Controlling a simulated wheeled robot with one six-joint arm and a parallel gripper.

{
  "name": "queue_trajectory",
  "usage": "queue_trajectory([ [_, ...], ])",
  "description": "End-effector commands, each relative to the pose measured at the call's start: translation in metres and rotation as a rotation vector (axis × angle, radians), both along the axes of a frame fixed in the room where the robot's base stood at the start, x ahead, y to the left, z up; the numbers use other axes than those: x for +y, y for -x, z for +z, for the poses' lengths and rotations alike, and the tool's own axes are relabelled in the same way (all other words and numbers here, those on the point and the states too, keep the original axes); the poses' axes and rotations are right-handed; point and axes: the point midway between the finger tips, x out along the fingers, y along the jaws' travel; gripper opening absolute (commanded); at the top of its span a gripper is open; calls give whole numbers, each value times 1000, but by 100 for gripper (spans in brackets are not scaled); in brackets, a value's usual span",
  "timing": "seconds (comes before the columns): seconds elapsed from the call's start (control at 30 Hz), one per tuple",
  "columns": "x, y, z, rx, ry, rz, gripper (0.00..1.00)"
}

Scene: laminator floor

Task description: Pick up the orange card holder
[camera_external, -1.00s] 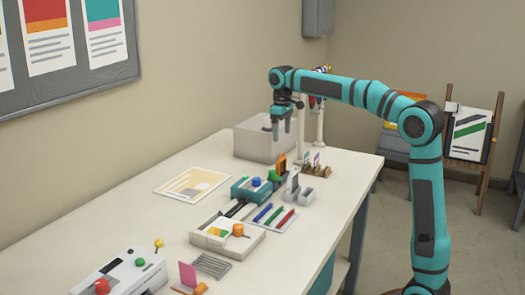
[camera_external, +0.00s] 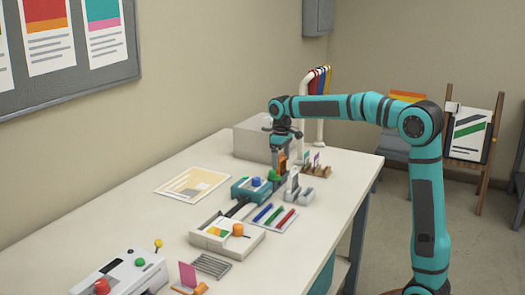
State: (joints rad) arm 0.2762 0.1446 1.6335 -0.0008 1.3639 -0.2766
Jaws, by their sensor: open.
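My gripper (camera_external: 280,157) points down over the middle of the table, its jaws open. A small upright orange piece (camera_external: 283,163), which looks like a card holder, is right at the fingertips. I cannot tell whether the fingers are around it or just in front of or behind it. Its lower part is crowded by neighbouring items. A second orange holder (camera_external: 193,289) with a pink card (camera_external: 187,273) stands at the table's front edge, cut off by the frame bottom, far from my gripper.
Close by are a teal device (camera_external: 243,190) with a blue knob, grey holders (camera_external: 304,195), a tray of pens (camera_external: 290,225) and wooden card stands (camera_external: 318,170). A grey box (camera_external: 245,140) stands behind. A white device (camera_external: 125,275) is at front left. The table's left middle is mostly clear.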

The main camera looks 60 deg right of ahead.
Motion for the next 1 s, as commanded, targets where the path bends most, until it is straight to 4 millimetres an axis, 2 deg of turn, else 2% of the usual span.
queue_trajectory([
  [0.27,0,0,-6,-1,0,0,85],
  [0.5,0,0,-6,-1,0,0,40],
  [0.57,0,0,-6,-1,0,0,29],
  [0.6,0,0,-6,-1,0,0,26],
  [0.83,0,0,-4,-1,0,0,26],
  [1.0,0,0,13,-3,1,0,26],
])
